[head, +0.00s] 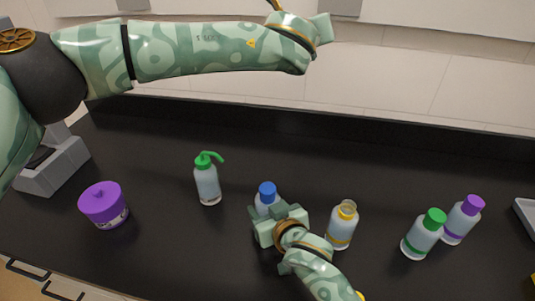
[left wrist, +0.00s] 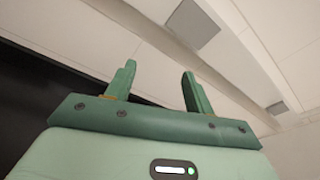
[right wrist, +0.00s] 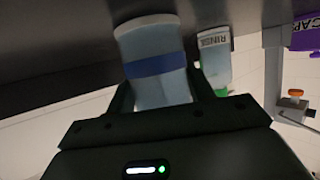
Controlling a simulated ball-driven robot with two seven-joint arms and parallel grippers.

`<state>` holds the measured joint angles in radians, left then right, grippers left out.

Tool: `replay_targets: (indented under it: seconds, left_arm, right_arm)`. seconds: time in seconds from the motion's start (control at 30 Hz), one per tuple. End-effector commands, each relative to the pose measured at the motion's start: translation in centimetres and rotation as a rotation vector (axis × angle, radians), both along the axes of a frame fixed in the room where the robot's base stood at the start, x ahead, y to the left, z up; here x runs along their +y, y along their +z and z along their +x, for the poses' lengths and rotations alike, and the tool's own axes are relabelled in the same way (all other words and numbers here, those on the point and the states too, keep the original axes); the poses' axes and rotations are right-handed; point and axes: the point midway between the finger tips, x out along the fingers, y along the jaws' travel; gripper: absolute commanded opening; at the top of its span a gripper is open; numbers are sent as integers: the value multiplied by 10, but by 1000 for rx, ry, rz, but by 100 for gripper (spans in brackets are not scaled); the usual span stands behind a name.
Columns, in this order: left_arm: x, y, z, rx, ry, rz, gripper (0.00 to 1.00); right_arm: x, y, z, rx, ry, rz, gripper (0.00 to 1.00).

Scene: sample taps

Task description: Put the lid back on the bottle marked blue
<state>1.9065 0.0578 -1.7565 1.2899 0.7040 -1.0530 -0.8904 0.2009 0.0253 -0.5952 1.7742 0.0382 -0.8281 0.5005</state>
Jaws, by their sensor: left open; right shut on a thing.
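The bottle marked blue (head: 264,204) stands on the dark bench, with a blue lid (head: 267,188) showing at its top. My right gripper (head: 277,226) is in front of it and hides its lower part in the head view. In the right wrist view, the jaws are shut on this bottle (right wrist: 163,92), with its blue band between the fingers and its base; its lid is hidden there. My left gripper (left wrist: 155,88) is open and empty, raised high above the back of the bench.
A yellow-banded bottle (head: 341,228) with an open top stands close right of my right gripper. Green-lidded (head: 422,236) and purple-lidded (head: 463,220) bottles stand further right. A green-topped rinse bottle (head: 207,184) and purple caps tub (head: 104,206) stand left, with clear bench between.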

Motion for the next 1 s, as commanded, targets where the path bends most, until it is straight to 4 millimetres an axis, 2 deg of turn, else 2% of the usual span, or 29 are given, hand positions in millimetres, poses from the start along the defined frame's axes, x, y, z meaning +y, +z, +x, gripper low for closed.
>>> replay_targets:
  seconds: [0.07, 0.17, 0.27, 0.33, 0.4, 0.47, 0.57, 0.7, 0.83, 0.9, 1.0]
  left_arm:
    - [-30, 21, -10, -98, -172, -49, 53]
    - [-66, 28, -33, -142, -421, -61, 53]
    - [-92, 13, -63, -92, -657, -8, 53]
    - [-100, -10, -84, -4, -794, 63, 53]
    - [-99, -40, -102, 119, -892, 155, 53]
    - [-90, -66, -113, 238, -938, 240, 53]
    - [-65, -108, -126, 449, -944, 377, 53]
    - [-16, -155, -136, 740, -835, 542, 53]
    - [31, -178, -141, 974, -637, 647, 53]
    - [52, -183, -145, 1076, -520, 674, 53]
    - [71, -185, -152, 1185, -379, 675, 53]
  right_arm:
    - [0, 0, 0, 0, 0, 0, 0]
    - [0, 0, 0, 0, 0, 0, 0]
    - [0, 0, 0, 1, 1, 1, 0]
    - [0, 0, 0, 1, 1, 1, 0]
    - [0, 0, 0, 1, 1, 1, 0]
    - [0, 0, 0, 0, 0, 1, 0]
    - [0, 0, 0, 0, 0, 1, 0]
    - [0, 0, 0, 1, 1, 1, 0]
    - [0, 0, 0, 1, 1, 1, 0]
    - [0, 0, 0, 1, 1, 1, 0]
    - [0, 0, 0, 1, 1, 1, 0]
